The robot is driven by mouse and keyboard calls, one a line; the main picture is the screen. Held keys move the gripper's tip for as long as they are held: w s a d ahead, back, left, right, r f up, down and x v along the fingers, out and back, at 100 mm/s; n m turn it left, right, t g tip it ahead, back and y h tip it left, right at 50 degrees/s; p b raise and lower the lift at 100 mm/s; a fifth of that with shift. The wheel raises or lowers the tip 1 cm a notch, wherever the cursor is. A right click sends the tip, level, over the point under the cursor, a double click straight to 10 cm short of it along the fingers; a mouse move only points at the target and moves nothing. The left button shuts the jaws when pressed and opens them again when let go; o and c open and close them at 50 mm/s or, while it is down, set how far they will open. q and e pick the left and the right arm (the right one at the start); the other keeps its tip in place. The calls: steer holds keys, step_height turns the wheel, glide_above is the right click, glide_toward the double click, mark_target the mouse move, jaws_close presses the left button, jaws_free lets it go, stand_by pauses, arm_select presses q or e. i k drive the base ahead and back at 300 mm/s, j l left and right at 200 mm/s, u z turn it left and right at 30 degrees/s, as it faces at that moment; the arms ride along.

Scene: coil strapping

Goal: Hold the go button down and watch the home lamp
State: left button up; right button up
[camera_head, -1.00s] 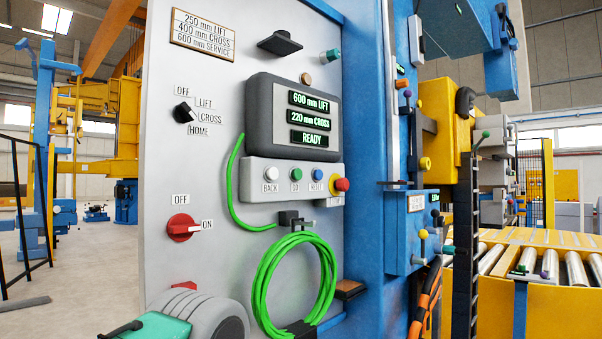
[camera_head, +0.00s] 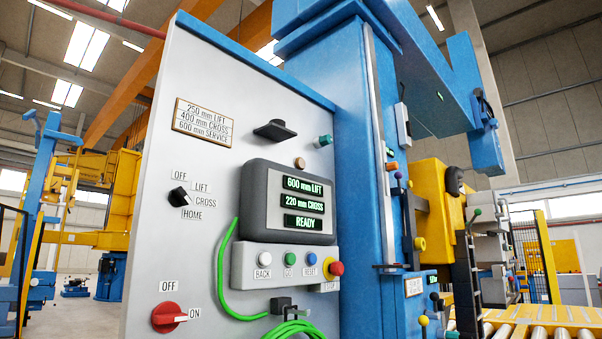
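The green go button (camera_head: 290,259) sits on a light grey button box (camera_head: 245,268) below the display, between the white BACK button (camera_head: 265,260) and the blue RESET button (camera_head: 310,259). Nothing touches it. A small round brownish lamp-like dome (camera_head: 300,163) sits above the display and looks unlit; no label shows to confirm it is the home lamp. The display (camera_head: 303,205) reads 600 mm LIFT, 220 mm CROSS and READY in green. The black selector (camera_head: 180,197) is marked OFF, LIFT, CROSS and HOME; its exact setting is unclear. Neither gripper is in view.
A red and yellow STOP button (camera_head: 335,268) is at the box's right end. A red OFF/ON switch (camera_head: 168,317) is lower left. A green cable (camera_head: 226,285) hangs beside the box. A blue column (camera_head: 350,130) stands right of the panel, with a roller conveyor (camera_head: 540,328) beyond.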

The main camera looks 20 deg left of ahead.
mark_target(291, 258)
steer(key=i+l+u, duration=0.85)
steer(key=l, duration=0.25)
steer(key=i+l+u, duration=0.25)
steer(key=l, duration=0.25)
steer(key=k+j, duration=0.05)
